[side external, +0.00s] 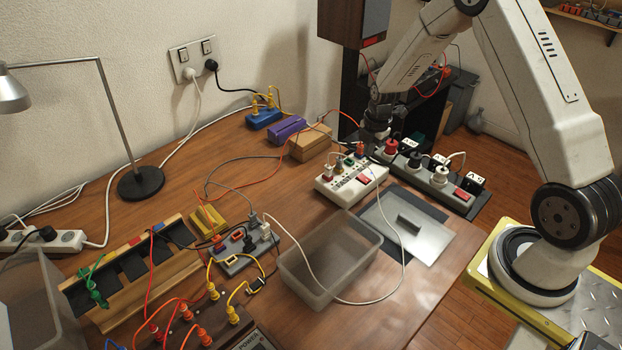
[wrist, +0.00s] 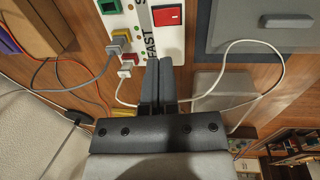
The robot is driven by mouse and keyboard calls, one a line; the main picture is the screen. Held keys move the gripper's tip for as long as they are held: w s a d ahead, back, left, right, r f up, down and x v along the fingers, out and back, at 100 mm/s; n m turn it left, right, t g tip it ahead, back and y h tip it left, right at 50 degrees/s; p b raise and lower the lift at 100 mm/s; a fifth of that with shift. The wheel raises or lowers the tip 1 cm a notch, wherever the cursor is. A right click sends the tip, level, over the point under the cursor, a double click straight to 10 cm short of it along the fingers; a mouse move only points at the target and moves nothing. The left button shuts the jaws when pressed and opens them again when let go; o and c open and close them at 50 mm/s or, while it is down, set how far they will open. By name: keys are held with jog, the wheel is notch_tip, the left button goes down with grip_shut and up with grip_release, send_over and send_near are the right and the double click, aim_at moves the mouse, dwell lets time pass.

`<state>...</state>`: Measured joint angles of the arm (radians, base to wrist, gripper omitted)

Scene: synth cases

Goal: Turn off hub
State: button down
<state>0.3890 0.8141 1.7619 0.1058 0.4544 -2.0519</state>
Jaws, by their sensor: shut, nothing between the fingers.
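A white multi-socket box (side external: 350,186), which may be the hub, sits on the wooden desk with several plugs in it. Its "FAST" label and red rocker switch (wrist: 168,16) show in the wrist view; the switch position is unclear. A small grey box (side external: 240,248) with cables and plugs stands further left; I cannot tell which box is the hub. My gripper (wrist: 158,62) is shut and empty, its fingertips beside the label, below the switch in the wrist view. Whether they touch the box is unclear. In the side view the fingertips are hard to make out.
A dark power strip (side external: 428,180) with plugs and a red switch runs behind the white box. A clear bin (side external: 322,283) and a grey plate with a handle (side external: 432,243) lie in front. Loose cables cross the desk. Free wood shows at the front right.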

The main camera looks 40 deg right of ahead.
aim_at(365, 180)
jog(key=shift+w+f, duration=0.15)
jog(key=shift+f, duration=1.3)
jog(key=shift+w+f, duration=0.2)
jog(key=shift+f, duration=1.3)
jog(key=shift+w+f, duration=0.15)
jog(key=shift+f, duration=1.3)
jog(key=shift+f, duration=0.1)
jog(key=shift+f, duration=0.25)
jog(key=shift+s, duration=0.1)
jog(key=shift+s, duration=0.8)
jog(key=shift+w+a+r, duration=0.1)
jog(key=shift+r, duration=0.05)
jog(key=shift+r, duration=0.7)
notch_tip(365, 180, up, 13)
jog(key=s, duration=0.1)
jog(key=shift+s+f, duration=0.2)
jog(key=shift+s, duration=0.1)
